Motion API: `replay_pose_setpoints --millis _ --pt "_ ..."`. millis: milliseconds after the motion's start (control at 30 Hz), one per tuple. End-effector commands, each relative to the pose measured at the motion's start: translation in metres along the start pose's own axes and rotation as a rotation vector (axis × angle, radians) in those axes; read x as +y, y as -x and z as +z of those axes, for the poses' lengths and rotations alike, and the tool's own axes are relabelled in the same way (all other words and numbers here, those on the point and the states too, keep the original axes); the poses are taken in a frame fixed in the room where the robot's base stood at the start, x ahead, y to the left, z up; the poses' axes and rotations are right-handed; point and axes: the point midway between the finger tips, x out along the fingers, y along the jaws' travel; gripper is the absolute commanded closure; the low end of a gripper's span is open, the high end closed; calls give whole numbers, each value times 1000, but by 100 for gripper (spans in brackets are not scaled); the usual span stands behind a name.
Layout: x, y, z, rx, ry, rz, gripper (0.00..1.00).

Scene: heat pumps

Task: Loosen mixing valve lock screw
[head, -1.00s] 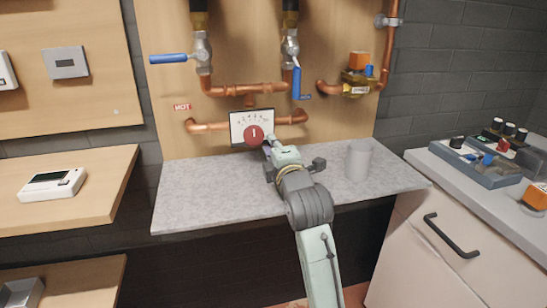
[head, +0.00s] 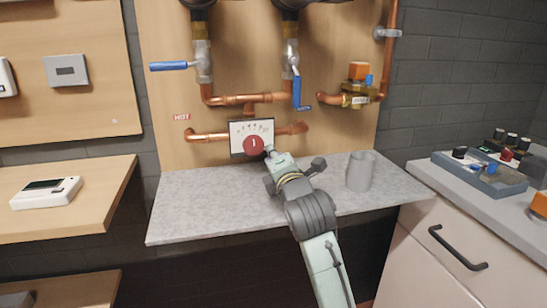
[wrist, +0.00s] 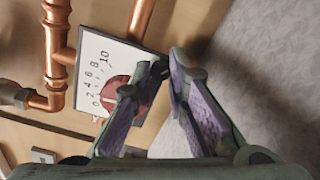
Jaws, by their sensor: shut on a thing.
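The mixing valve has a white dial plate (head: 238,131) with numbers and a round red knob (head: 252,146). It is mounted on copper pipes against the wooden panel. In the wrist view the dial plate (wrist: 90,65) is tilted, and the red knob (wrist: 110,92) is partly behind one finger. My gripper (head: 268,152) is at the lower right side of the valve, beside the knob.
A grey counter (head: 210,205) lies below the valve, with a grey cup (head: 360,172) on it right of my arm. Blue-handled valves (head: 170,66) hang above. A brass valve (head: 358,90) is at upper right. The counter's left part is clear.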

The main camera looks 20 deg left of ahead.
Motion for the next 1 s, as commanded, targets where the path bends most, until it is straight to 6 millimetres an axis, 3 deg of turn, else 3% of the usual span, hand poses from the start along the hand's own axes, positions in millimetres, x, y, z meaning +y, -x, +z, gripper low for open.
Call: replay_pose_setpoints --millis 67,100,400,767,1000 --pt "-1 0 0 1 -1 -3 100" --pt "-1 0 0 1 -2 -3 83" --pt "0 0 0 0 -2 -1 64" --pt "2 0 -1 3 -17 1 64" --pt "7 0 0 5 -248 -2 64"
